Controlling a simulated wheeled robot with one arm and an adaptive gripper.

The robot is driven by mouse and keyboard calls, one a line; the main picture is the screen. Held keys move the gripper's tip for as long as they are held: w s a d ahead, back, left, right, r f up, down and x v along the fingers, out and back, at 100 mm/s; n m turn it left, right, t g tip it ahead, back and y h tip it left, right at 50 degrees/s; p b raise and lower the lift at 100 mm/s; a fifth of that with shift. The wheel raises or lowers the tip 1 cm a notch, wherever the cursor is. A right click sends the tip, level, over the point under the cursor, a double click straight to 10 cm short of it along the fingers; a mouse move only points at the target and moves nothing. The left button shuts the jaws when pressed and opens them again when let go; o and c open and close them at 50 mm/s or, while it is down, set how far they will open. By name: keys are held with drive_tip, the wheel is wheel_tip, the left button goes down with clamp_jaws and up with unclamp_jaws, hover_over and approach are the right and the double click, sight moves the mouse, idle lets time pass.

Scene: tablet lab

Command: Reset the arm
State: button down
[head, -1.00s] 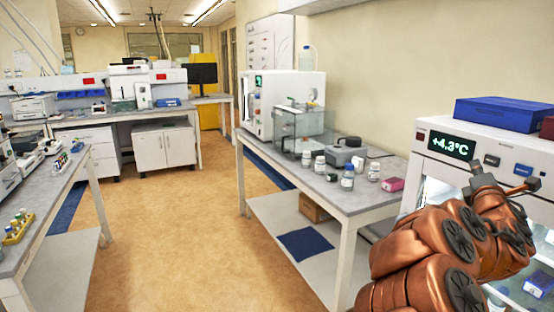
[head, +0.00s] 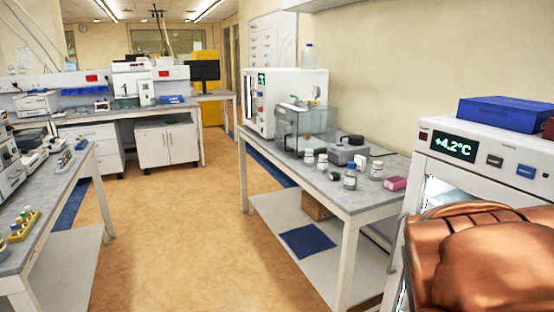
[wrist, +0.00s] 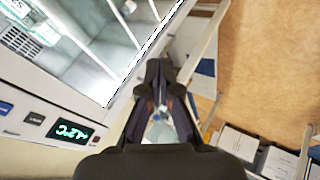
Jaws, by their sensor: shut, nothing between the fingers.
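My copper-coloured arm shows at the lower right of the head view, folded in front of the fridge. My gripper is out of sight in the head view. In the wrist view my gripper (wrist: 160,75) is dark, with its fingertips together and nothing between them. The fridge (head: 486,158) with the lit temperature display stands right beside the arm. In the wrist view the fridge (wrist: 40,118) fills the left side, with its glass front and shelves close to the fingers. I cannot tell how far apart they are.
Another bench (head: 60,190) is at the left. The brown floor (head: 190,220) between them is clear. A blue case (head: 505,113) lies on the fridge.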

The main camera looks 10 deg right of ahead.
drive_tip(key=s+a+f+g+y, duration=0.3)
drive_tip(key=s+a, duration=0.7)
drive_tip(key=s, duration=0.1)
drive_tip(key=s+a+f+m+g+y, duration=0.1)
drive_tip(key=s+a+f+g+y, duration=0.2)
drive_tip(key=s+a, duration=0.7)
drive_tip(key=shift+s+a+f+g, duration=0.25)
drive_tip(key=shift+s+a+g, duration=0.15)
drive_tip(key=shift+a+g, duration=0.3)
drive_tip(key=shift+a, duration=0.1)
